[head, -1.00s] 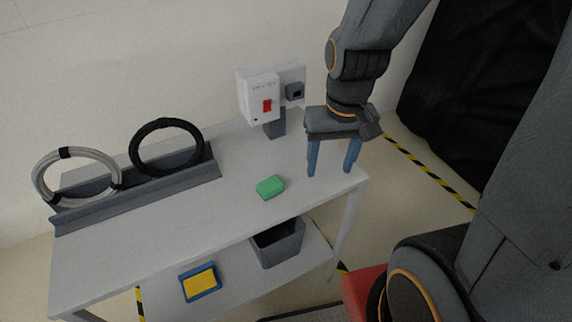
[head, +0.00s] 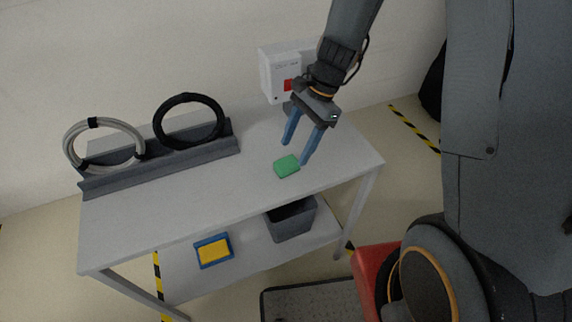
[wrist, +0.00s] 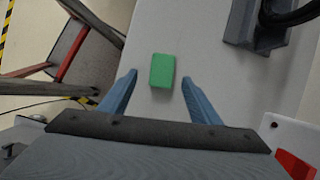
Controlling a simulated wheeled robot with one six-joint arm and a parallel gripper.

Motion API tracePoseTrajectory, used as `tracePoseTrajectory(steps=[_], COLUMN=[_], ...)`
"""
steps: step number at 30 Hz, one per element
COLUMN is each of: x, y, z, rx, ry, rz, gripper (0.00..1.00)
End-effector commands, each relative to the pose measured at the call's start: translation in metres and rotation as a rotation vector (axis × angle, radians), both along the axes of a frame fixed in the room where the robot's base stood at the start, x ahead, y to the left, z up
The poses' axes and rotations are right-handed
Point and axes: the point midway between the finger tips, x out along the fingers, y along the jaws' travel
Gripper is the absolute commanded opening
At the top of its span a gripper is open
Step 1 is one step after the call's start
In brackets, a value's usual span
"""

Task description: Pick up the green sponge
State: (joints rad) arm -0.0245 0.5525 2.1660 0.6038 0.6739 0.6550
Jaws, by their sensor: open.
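The green sponge (head: 286,166) lies flat on the grey table top (head: 180,205), near its right end. My gripper (head: 294,153) is open with two blue fingers, above the table and close to the sponge. In the wrist view the sponge (wrist: 162,71) shows ahead of the gap between the open fingertips (wrist: 160,76), roughly centred. Nothing is between the fingers that I can see touching them. The exact height of the fingertips over the table cannot be told.
A grey rack (head: 160,165) holds a grey cable coil (head: 70,150) and a black coil (head: 190,97) at the back left. A white box with a red switch (head: 291,85) stands behind my gripper. The lower shelf bears a grey bin (head: 291,222) and a blue-and-yellow item (head: 214,251).

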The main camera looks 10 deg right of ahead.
Motion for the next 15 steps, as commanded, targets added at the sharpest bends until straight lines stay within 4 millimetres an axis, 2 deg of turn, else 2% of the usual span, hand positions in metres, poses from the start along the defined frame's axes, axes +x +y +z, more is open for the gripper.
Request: tracePoseTrajectory(steps=[10, 15], x=[-0.005, -0.005], y=[0.017, 0.020], z=[-0.035, -0.043], rx=[-0.001, -0.001], ry=[0.002, -0.001], rz=[0.003, 0.003], gripper=[0.57, 0.57])
